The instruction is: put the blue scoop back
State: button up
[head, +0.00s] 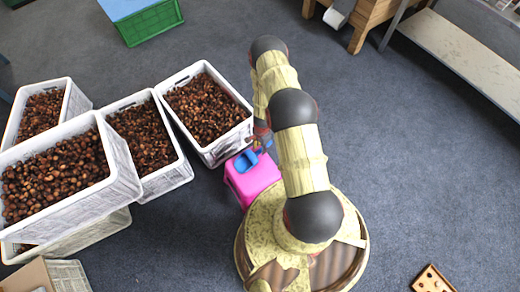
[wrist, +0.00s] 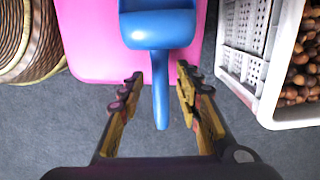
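The blue scoop (wrist: 160,30) lies on a pink stool or box (wrist: 100,40), its handle (wrist: 161,95) sticking out past the pink edge toward me. In the head view the scoop (head: 245,161) shows on top of the pink piece (head: 254,182), partly hidden by my arm. My gripper (wrist: 159,78) has its two fingers apart, one on each side of the handle. A gap shows between the handle and each finger, so I see no grip on it. In the head view my gripper (head: 262,133) is small and mostly hidden beside the scoop.
A white crate of chestnuts (head: 222,150) stands close to the pink piece, and its wall (wrist: 240,70) is right of my gripper in the wrist view. Several more crates stand at left. A green and blue box (head: 150,22) is at the back.

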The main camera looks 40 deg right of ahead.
jog(key=w+a+r+n+t+p, duration=0.1)
jog(key=w+r, duration=0.2)
jog(key=r, duration=0.6)
jog(key=w+a+r+n+p, duration=0.1)
jog(key=w+r+n, duration=0.15)
jog(key=r, duration=0.75)
jog(key=w+a+r+t+p, duration=0.15)
jog(key=w+r, duration=0.25)
jog(key=r, duration=0.5)
jog(key=a+r+n, duration=0.2)
jog(key=a+r, duration=0.1)
jog(key=r, duration=0.8)
jog(key=a+r+n, duration=0.3)
jog(key=r, duration=0.8)
jog(key=s+a+r+n+t, duration=0.15)
jog(key=s+a+r, duration=0.3)
jog(key=r, duration=0.45)
jog(key=s+a+r+n, duration=0.3)
jog(key=s+r, duration=0.3)
jog(key=r, duration=0.4)
jog(key=s+a+r+n, duration=0.1)
jog(key=s+r+n, duration=0.1)
jog(key=s, duration=0.6)
jog(key=s+a+r+n+t, duration=0.1)
jog(key=s+r+n, duration=0.2)
jog(key=s+r, duration=0.2)
jog(key=shift+s+a+r+t+h, duration=0.2)
jog(key=shift+s+r+t+h, duration=0.1)
jog(key=shift+s, duration=1.45)
